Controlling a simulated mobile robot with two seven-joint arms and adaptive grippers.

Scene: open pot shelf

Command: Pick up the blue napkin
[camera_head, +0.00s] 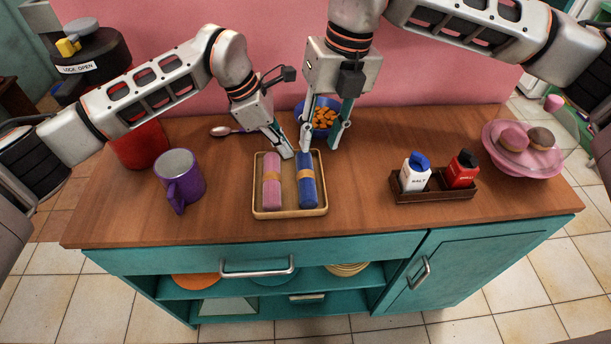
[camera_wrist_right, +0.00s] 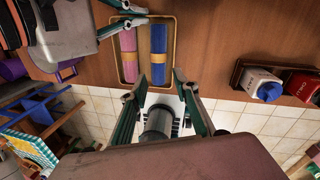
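The blue napkin (camera_head: 307,188) is a rolled cloth with a gold band. It lies in a light wooden tray (camera_head: 290,213) beside a rolled pink napkin (camera_head: 271,188). The blue napkin also shows in the right wrist view (camera_wrist_right: 158,50). My right gripper (camera_head: 320,148) is open and empty, pointing down at the far end of the blue napkin; in the right wrist view its fingertips (camera_wrist_right: 158,85) are apart on either side of the blue roll.
A purple mug (camera_head: 179,180) stands left of the tray. A salt and chilli caddy (camera_head: 434,192) and a pink dish of doughnuts (camera_head: 523,155) are on the right. Counter in front is clear.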

